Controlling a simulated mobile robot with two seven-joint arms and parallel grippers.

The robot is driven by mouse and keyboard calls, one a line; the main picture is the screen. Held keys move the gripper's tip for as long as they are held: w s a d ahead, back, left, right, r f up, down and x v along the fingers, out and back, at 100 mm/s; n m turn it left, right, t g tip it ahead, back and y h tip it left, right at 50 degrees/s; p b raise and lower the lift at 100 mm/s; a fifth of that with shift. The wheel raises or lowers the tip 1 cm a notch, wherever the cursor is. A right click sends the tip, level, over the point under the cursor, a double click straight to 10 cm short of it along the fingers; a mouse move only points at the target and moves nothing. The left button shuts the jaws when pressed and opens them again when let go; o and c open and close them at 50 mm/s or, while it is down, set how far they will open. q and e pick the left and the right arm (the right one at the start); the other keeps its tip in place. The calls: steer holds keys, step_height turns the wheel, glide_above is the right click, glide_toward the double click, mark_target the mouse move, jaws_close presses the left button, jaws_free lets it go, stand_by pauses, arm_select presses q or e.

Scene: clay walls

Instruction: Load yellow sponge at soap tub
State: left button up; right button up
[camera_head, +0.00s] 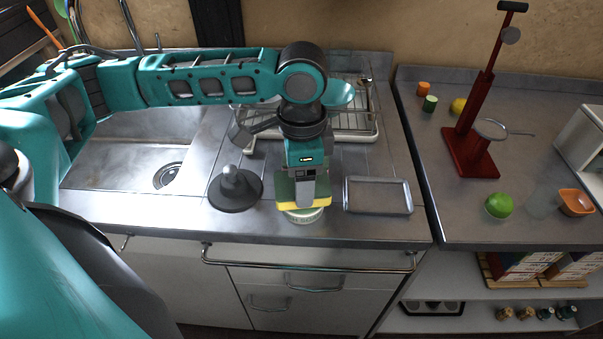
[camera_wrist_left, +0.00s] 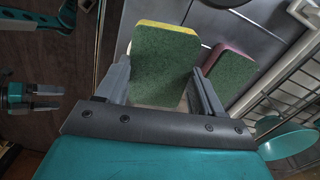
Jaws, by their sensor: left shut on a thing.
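The yellow sponge with a green scouring face (camera_head: 318,205) is between the fingers of my left gripper (camera_head: 305,188), which is shut on it. It also shows between both fingers in the left wrist view (camera_wrist_left: 165,55). A pale round tub (camera_head: 303,215), apparently the soap tub, sits directly under the sponge near the counter's front edge. The sponge covers most of the tub's top, so I cannot tell whether they touch. My right gripper does not show in the head view.
A pink-and-green sponge (camera_wrist_left: 230,75) lies beside the left gripper. A grey rectangular tray (camera_head: 378,195) is to the right, and a dark round base with a knob (camera_head: 234,190) to the left. A dish rack (camera_head: 355,130) stands behind. The sink (camera_head: 125,160) is further left.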

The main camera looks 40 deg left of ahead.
arm_select(q)
steer(key=shift+f, duration=0.4)
stand_by(0.7)
step_height(320, 180, up, 2)
steer(key=p, duration=0.3)
steer(key=shift+r, duration=0.2)
steer(key=shift+r+p, duration=0.35)
steer(key=shift+p, duration=0.2)
steer(key=shift+r, duration=0.15)
steer(key=shift+r+p, duration=0.2)
steer(key=shift+p, duration=0.35)
steer(key=shift+r+p, duration=0.7)
steer(key=shift+p, duration=0.3)
steer(key=shift+r+p, duration=0.55)
steer(key=shift+r, duration=0.45)
